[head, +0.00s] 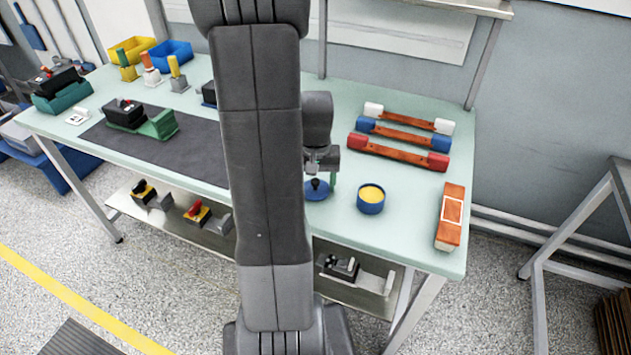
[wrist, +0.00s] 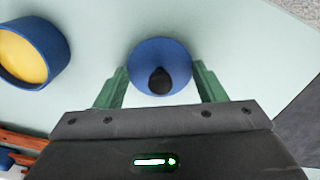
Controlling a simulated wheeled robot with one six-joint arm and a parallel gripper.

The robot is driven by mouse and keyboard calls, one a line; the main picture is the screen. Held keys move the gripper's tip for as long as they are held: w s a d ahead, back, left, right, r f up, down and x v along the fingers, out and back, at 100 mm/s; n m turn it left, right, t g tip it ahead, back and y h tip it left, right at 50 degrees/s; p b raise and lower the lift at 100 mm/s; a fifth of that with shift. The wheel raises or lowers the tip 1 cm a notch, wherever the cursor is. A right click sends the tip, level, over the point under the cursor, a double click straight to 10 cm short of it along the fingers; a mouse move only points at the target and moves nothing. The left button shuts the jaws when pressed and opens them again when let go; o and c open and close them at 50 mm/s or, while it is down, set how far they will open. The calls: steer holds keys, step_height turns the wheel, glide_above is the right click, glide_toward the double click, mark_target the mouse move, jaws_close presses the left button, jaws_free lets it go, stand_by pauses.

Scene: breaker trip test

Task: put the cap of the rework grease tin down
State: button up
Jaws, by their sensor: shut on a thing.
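The cap of the rework grease tin is a blue disc with a black knob. In the wrist view the cap (wrist: 143,72) sits between the green fingers of my gripper (wrist: 160,82), which is shut on it. In the head view the cap (head: 316,193) is below my gripper (head: 320,178), near the bench's front edge; I cannot tell whether it touches the bench top. The open blue tin (head: 370,206), with yellow grease inside, stands to the right of the cap. The tin also shows at the upper left of the wrist view (wrist: 58,62).
The pale green bench top (head: 405,228) is clear around the tin. Orange bars with white, blue and red ends (head: 400,150) lie behind it. An orange and white block (head: 450,217) lies at the right. A dark mat (head: 160,150) is at the left. My arm hides the bench's middle.

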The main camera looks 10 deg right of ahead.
mark_target(316, 180)
steer(key=o, duration=1)
steer(key=shift+f, duration=0.1)
step_height(316, 180, up, 12)
steer(key=shift+r, duration=0.2)
step_height(316, 180, down, 12)
steer(key=shift+w+r, duration=0.1)
steer(key=shift+r, duration=1.05)
